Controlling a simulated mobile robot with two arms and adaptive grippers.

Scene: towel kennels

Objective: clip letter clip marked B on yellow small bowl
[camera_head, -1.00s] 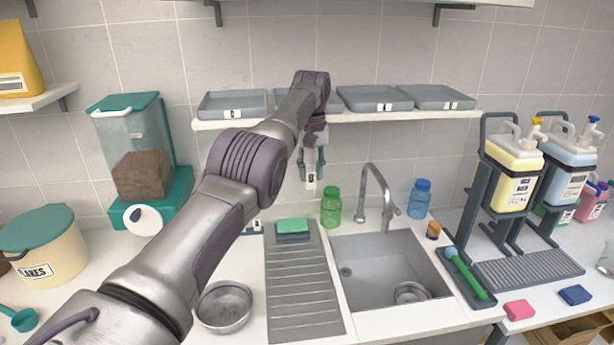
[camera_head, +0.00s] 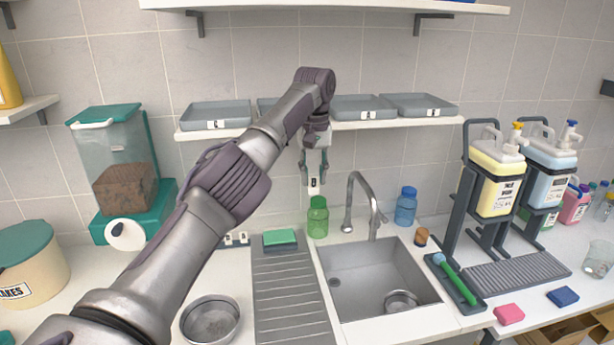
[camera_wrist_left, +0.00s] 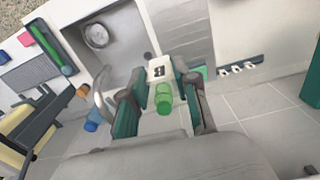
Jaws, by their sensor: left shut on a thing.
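My left gripper (camera_head: 314,172) hangs pointing down in front of the wall, below the shelf. It is shut on a small white clip (camera_head: 314,184). In the left wrist view the clip (camera_wrist_left: 159,70) shows a black B and sits between the green-lined fingertips (camera_wrist_left: 162,88). It is held in the air, with the green bottle behind it in the head view. I see no yellow small bowl in these views. My right gripper is not in view.
A wall shelf (camera_head: 300,131) with several grey trays runs above the gripper. Below are a green bottle (camera_head: 318,217), faucet (camera_head: 362,205), sink (camera_head: 375,280), ribbed drainboard (camera_head: 290,290) and metal bowl (camera_head: 210,320). Other white clips (camera_head: 237,239) are by the wall.

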